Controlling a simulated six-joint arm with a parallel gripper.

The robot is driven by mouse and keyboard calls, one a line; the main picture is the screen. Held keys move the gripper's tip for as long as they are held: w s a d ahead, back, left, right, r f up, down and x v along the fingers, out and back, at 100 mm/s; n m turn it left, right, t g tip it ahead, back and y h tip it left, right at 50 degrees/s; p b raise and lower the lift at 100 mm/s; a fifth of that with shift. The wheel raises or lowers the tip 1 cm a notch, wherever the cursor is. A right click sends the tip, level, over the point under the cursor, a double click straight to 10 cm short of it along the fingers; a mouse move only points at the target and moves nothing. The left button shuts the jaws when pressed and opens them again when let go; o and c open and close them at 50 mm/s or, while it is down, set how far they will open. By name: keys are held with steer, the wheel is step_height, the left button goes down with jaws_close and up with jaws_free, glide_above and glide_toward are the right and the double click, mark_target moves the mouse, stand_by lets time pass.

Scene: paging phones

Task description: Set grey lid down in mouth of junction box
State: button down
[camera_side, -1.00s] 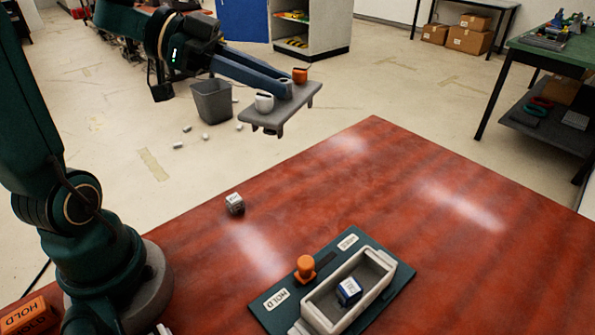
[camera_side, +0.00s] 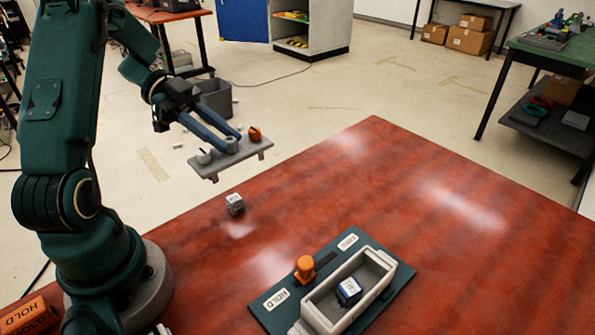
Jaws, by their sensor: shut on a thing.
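My gripper (camera_side: 234,142) is shut on the grey lid (camera_side: 226,157), near the knobs on its top. The lid is a flat grey plate with short legs below, an orange knob and a pale knob. It hangs in the air above and beyond the table's left part, apart from the box. The junction box (camera_side: 318,314) is an open pale grey tray-shaped box on a dark green board (camera_side: 398,287) near the front of the table. A dark blue and white block (camera_side: 349,290) lies inside it. The exact grip contact is too small to tell.
An orange knob (camera_side: 305,267) stands on the green board beside the box, between labels reading HOLD. A small grey-white cube (camera_side: 235,204) sits on the red-brown table (camera_side: 440,215) below the lid. An orange HOLD block (camera_side: 30,316) lies at front left. The table's right side is clear.

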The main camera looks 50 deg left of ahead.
steer(key=shift+w+d+f, duration=0.7)
steer(key=shift+d+f, duration=0.8)
steer(key=shift+f, duration=0.15)
steer(key=shift+w+d+f, duration=0.7)
steer(key=shift+d+f, duration=0.75)
steer(key=shift+f, duration=0.2)
steer(key=shift+w+d+f, duration=0.7)
steer(key=shift+d+f, duration=0.8)
steer(key=shift+f, duration=0.15)
steer(key=c, duration=0.7)
jaws_free()
steer(key=shift+f, duration=0.1)
